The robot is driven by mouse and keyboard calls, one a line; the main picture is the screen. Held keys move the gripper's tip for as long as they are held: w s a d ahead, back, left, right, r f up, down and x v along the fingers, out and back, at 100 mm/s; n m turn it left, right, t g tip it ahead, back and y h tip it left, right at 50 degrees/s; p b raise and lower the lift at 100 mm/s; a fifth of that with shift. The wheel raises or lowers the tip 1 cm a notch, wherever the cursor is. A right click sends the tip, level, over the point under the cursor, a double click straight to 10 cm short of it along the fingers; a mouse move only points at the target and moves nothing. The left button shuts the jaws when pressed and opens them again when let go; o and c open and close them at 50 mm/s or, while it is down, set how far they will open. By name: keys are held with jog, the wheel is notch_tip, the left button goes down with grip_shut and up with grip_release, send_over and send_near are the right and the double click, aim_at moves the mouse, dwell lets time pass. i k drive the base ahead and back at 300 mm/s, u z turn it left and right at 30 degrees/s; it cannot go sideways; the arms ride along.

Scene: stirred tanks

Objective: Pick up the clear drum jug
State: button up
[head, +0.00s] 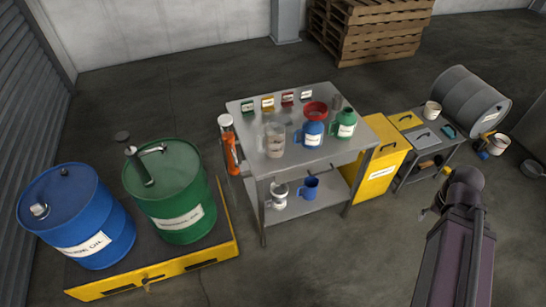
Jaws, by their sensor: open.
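The clear drum jug (275,141) stands upright on the top of the grey metal table (248,165), at its left front part. It is see-through with a pale label and a handle on its left. My arm comes up from the bottom right. What shows of my gripper (428,211) is a small part beside the dark arm joint, right of the table and well apart from the jug. It is open, with most of it hidden by my arm.
A blue jug with a red funnel (315,122) and a green jug (344,124) stand right of the clear jug. Small labelled cards line the back. Blue (85,220) and green (172,195) drums stand left. A yellow cabinet (379,165) adjoins the table's right side.

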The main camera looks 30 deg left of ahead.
aim_at(275, 134)
jog(key=z, duration=0.1)
jog(key=k, duration=0.85)
jog(key=u, duration=1.65)
jog(key=i, duration=1)
jog(key=u, duration=0.05)
